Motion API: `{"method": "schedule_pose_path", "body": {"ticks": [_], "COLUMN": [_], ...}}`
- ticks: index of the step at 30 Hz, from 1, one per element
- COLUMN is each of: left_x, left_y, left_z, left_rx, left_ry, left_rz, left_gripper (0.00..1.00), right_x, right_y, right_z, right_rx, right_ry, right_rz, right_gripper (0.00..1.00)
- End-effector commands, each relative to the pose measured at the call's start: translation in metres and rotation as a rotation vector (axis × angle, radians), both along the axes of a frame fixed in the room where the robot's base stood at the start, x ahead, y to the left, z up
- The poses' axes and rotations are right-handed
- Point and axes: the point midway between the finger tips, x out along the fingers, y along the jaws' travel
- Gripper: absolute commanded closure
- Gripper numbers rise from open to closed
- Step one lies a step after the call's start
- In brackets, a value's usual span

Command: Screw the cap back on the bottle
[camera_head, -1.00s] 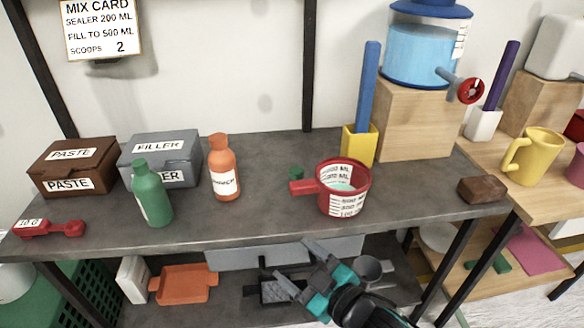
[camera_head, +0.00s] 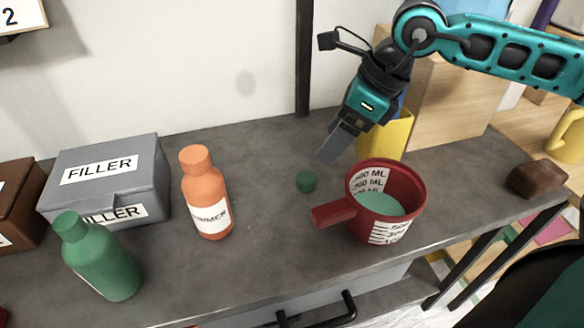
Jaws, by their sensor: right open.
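A green bottle (camera_head: 101,262) stands at the front left of the grey table. Its top carries no separate cap that I can make out. My left gripper is not in view.
The red cup holds green liquid, and its handle points left toward the cap. A yellow holder (camera_head: 387,137) stands behind it. A grey FILLER box (camera_head: 108,172) is at the left and a brown block (camera_head: 538,179) at the right.

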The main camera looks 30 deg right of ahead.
Motion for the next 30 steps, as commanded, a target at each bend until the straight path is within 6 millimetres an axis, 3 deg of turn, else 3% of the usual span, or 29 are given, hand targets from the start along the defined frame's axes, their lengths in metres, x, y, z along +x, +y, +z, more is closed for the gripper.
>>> {"method": "schedule_pose_path", "body": {"ticks": [4, 14, 17, 24, 30], "left_x": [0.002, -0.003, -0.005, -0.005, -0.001], "left_y": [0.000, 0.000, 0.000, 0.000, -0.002], "left_z": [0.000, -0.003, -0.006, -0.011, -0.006], "left_rx": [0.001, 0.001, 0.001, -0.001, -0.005], "left_ry": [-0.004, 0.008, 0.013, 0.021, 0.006], "left_rz": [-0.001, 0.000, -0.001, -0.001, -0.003], "left_gripper": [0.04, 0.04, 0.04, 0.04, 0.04], "right_x": [-0.001, 0.000, 0.002, 0.015, 0.021], "right_y": [-0.021, -0.021, -0.019, -0.006, -0.001], "right_z": [0.004, 0.003, -0.006, -0.048, -0.066], "right_rx": [-0.079, -0.082, -0.080, -0.079, -0.079], "right_ry": [-0.018, -0.017, -0.017, -0.016, -0.018], "right_rz": [-0.022, -0.022, -0.021, -0.020, -0.021], "right_gripper": [0.26, 0.26, 0.26, 0.26, 0.26]}}
